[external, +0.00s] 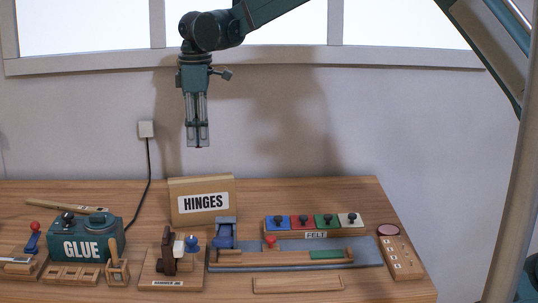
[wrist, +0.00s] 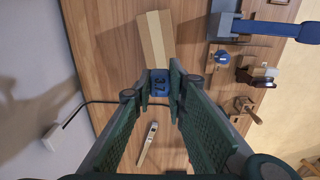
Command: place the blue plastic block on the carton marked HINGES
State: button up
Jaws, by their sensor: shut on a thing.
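My gripper (external: 197,143) hangs pointing down, high above the back of the bench. In the wrist view its fingertips (wrist: 160,88) are shut on a small blue block (wrist: 159,78) with dark marks like "37" on its face. I cannot make out the block clearly in the external view. The carton marked HINGES (external: 202,202) stands upright at the back of the bench, below my gripper, with its label facing the camera. From above, its tan top with a pale strip (wrist: 155,38) shows just beyond the block. The block is apart from the carton in the external view.
A green GLUE box (external: 84,240) stands left of the carton. A blue clamp (external: 225,232) and a wooden stand (external: 172,268) are in front. A FELT rack of coloured blocks (external: 315,222) is at right. A cable runs up the wall to a socket (external: 146,129).

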send_over(202, 179)
jog(key=shift+f, duration=2.85)
jog(key=shift+f+p, duration=0.35)
jog(key=shift+f, duration=1.5)
jog(key=shift+f, duration=0.2)
jog(key=o, duration=0.7)
jog(key=shift+r, duration=0.25)
notch_tip(202, 179, up, 12)
jog(key=shift+s+f+b, duration=0.1)
jog(key=shift+b, duration=0.25)
